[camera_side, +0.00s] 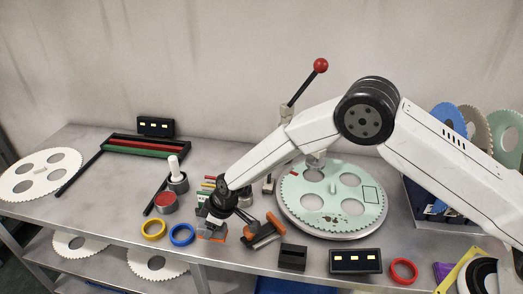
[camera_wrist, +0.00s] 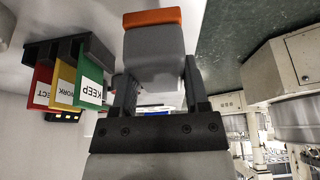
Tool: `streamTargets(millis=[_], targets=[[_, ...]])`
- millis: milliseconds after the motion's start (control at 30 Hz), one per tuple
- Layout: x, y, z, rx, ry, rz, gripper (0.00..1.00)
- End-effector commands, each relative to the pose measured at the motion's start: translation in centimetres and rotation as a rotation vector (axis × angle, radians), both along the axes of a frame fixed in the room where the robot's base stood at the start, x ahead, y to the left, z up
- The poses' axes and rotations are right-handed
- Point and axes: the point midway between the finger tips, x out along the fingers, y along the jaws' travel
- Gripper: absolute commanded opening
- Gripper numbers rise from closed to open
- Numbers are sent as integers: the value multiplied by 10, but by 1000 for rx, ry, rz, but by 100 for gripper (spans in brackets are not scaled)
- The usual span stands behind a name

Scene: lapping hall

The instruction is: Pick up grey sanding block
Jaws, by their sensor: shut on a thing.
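The grey sanding block, with an orange face, is between the jaws of my gripper (camera_wrist: 160,92). In the wrist view the block (camera_wrist: 153,48) fills the space between the two dark fingers, its orange face at the far end. In the side view my gripper (camera_side: 215,222) points down at the front middle of the bench, and the block (camera_side: 208,235) shows small and partly covered below it. I cannot tell whether the block touches the bench. A second, darker block with orange edges (camera_side: 265,235) lies just to the right, close to my gripper.
A yellow ring (camera_side: 154,229) and a blue ring (camera_side: 182,235) lie left of my gripper. The green toothed disc (camera_side: 333,218) lies to the right. Coloured cards, one reading KEEP (camera_wrist: 91,84), stand in a dark holder (camera_wrist: 88,50). A black block (camera_side: 292,257) is near the front edge.

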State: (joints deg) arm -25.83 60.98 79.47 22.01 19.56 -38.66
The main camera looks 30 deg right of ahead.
Motion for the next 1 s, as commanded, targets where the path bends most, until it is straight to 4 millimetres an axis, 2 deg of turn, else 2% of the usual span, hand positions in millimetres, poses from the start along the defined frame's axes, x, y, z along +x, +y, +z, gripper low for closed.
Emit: streamTargets(millis=[433, 1000], targets=[[-40, -17, 54, 2, -3, 0, 0], [-106, -46, 84, 1, -1, 0, 0]])
